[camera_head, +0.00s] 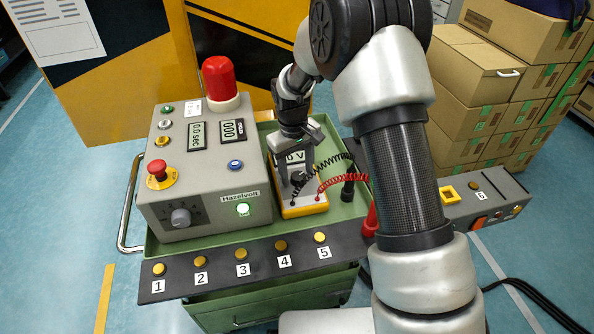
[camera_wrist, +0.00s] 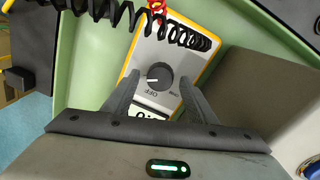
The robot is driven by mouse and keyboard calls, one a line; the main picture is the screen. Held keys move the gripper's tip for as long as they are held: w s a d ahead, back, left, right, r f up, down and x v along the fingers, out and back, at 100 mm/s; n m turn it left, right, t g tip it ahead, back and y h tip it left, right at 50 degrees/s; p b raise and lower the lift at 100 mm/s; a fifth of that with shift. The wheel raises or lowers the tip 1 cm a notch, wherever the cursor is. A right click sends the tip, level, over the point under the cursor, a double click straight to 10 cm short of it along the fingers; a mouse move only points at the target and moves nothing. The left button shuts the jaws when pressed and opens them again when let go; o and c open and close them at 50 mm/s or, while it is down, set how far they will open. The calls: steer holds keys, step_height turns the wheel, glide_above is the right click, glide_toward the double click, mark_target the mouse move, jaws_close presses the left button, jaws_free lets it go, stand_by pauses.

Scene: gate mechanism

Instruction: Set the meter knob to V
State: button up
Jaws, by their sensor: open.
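The meter (camera_head: 304,209) is a yellow-edged, pale box lying in the green tray, with black and red coiled leads plugged into its lower end. Its display (camera_head: 294,157) is partly hidden by my gripper; "0 V" shows. In the wrist view the dark round knob (camera_wrist: 159,76) sits on the meter's pale face (camera_wrist: 143,55). A light mark on the knob points left in that view. "OFF" reads upside down beside the knob; another small label is hard to read. My gripper (camera_wrist: 159,79) is open, with one finger on each side of the knob. I cannot tell whether they touch it.
A grey Hazelvolt control box (camera_head: 206,180) with a red lamp and buttons stands left of the meter. A dark strip with numbered yellow buttons (camera_head: 242,256) runs along the tray's front. The black coiled lead (camera_wrist: 187,38) lies across the meter's far end in the wrist view.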

mark_target(294, 177)
steer(key=shift+r, duration=0.1)
step_height(294, 177, up, 17)
steer(key=a+p, duration=0.1)
steer(key=p, duration=0.1)
steer(key=shift+s+p, duration=0.3)
steer(key=shift+r, duration=0.2)
